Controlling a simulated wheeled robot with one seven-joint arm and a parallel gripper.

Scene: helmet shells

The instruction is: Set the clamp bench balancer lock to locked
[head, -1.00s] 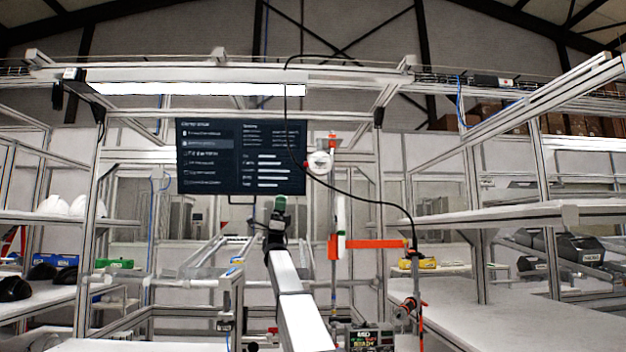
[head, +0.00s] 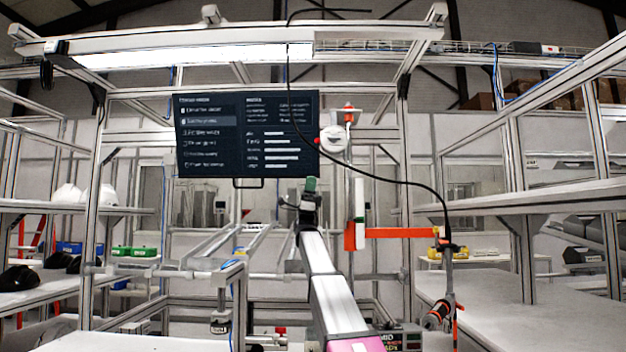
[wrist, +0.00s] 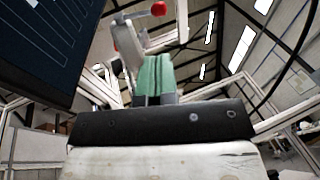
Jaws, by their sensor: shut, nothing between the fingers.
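The balancer (head: 334,141) is a round white unit hanging at the right edge of the dark screen. A small red knob (head: 318,141) shows on its left side, which I take for the lock. In the wrist view, a red ball (wrist: 158,9) sits at the top, beside a pale grey body (wrist: 130,40). I cannot tell the lock's setting. My gripper (head: 311,184) has green fingertips and is shut and empty. It points upward, below the red knob and apart from it in the head view. Its green fingers also show in the wrist view (wrist: 154,75).
The dark screen (head: 247,135) is close on the left of my gripper. A black cable (head: 390,183) loops from above down to a tool (head: 440,312) at the right. An orange bracket (head: 400,233) stands right of my arm. Aluminium frames surround the bench.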

